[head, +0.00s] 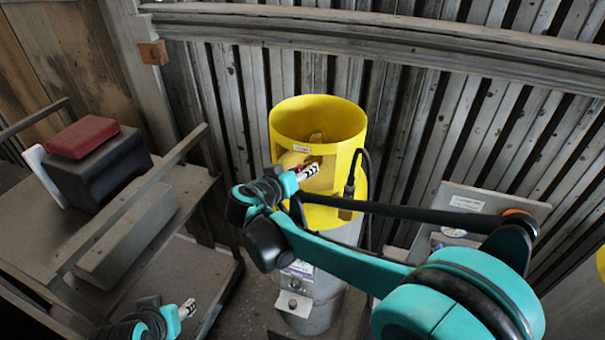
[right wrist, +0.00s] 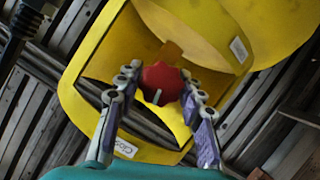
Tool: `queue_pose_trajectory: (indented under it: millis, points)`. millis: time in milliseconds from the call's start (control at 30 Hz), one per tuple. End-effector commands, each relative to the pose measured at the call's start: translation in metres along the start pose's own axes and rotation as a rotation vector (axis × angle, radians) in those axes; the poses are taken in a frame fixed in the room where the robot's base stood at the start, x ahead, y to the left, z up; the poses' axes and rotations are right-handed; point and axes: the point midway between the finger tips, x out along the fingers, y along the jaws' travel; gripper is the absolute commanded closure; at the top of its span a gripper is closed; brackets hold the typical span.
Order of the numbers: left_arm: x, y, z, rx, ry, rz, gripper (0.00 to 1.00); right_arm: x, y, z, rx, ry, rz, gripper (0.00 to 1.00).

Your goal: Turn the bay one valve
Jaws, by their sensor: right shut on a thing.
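The bay one valve, a red lobed knob (right wrist: 161,84), sits inside the yellow housing (head: 318,118) and shows in the right wrist view. The housing is an open-topped yellow collar with a side opening, on a grey cylinder (head: 315,305). My right gripper (head: 312,170) reaches into the side opening. In the right wrist view its two fingers (right wrist: 160,92) are on either side of the knob, shut on it. The knob is not clearly visible in the head view. My left gripper (head: 188,308) is low at the bottom left, away from the housing; its jaw opening is unclear.
A cart (head: 150,225) on the left carries a dark box with a red top (head: 83,137) and a grey box. A black cable (head: 366,175) hangs beside the housing. A corrugated wall stands close behind. A grey panel (head: 480,205) is at right.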

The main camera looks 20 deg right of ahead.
Motion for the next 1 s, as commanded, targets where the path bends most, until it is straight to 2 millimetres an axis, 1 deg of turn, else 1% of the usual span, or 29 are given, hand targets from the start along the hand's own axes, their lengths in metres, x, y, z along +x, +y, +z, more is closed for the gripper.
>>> queue_pose_trajectory:
  millis: [33,1000]
  points:
    - [0.005,0.000,0.004,0.000,0.000,0.000,0.52,0.001,-0.002,0.002,-0.037,0.002,0.015,0.91]
    - [0.062,0.000,0.044,0.000,0.000,0.000,0.52,0.002,-0.004,0.004,-0.889,0.002,0.368,0.91]
